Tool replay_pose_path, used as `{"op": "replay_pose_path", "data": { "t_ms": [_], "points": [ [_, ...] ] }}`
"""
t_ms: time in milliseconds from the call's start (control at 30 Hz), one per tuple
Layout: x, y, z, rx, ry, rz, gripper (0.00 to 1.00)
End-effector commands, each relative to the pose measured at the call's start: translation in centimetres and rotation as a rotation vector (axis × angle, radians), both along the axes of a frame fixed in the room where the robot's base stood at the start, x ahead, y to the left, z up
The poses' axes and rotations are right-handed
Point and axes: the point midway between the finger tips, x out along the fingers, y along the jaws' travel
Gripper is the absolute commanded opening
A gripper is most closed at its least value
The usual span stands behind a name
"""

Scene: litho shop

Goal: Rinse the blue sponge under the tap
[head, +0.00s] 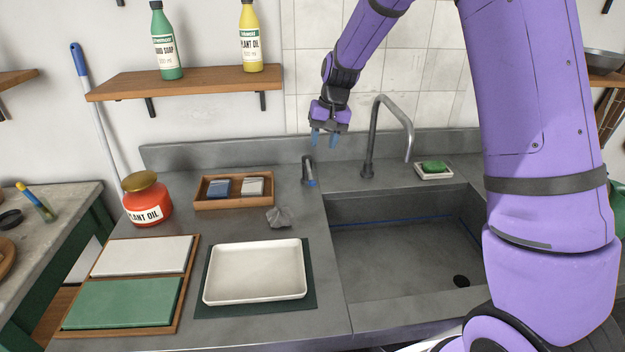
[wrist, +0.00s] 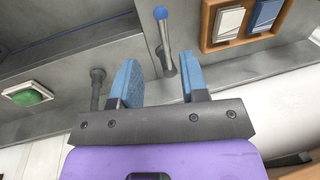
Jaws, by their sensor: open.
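My gripper (head: 324,140) is open and empty, pointing down above the back counter, near the lever and left of the tap. No water shows.
Green soap (head: 434,167) sits right of the tap. A bottle shelf (head: 185,82) juts from the wall.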

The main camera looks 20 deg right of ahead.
Motion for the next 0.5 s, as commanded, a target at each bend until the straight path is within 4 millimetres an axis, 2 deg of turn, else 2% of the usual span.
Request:
{"op": "replay_pose_path", "data": {
  "t_ms": [100,200,367,500],
  "points": [
    [1.1,0.2,-2.0,0.003,0.018,-0.008,0.41],
    [1.6,0.3,-2.8,0.004,0.023,-0.012,0.41],
    [1.8,0.5,-3.9,0.006,0.026,-0.013,0.41],
    [1.8,0.8,-5.8,0.005,0.028,-0.012,0.41]
  ]
}}
